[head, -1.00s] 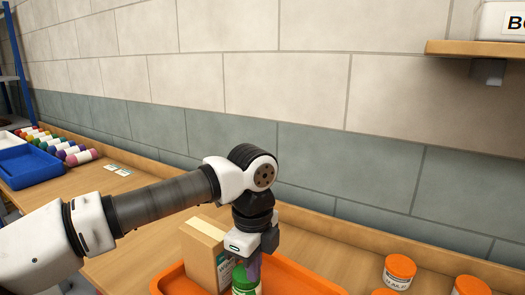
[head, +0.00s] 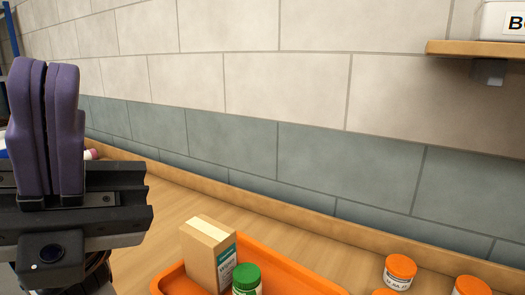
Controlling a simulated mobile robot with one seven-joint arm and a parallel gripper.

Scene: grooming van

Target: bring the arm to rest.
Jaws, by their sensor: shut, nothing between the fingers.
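My gripper (head: 47,128) stands large and close at the left of the head view, its purple fingers pointing up. The fingers are together with nothing between them. It is well away to the left of the orange tray (head: 306,277). The rest of my arm is mostly out of the picture, below and behind the gripper.
The orange tray on the wooden bench (head: 165,205) holds a cardboard box (head: 205,252) and a green-lidded jar (head: 246,279). Several orange-lidded jars (head: 400,270) stand at the right. A shelf (head: 470,48) with a white bin (head: 500,20) juts from the wall, upper right.

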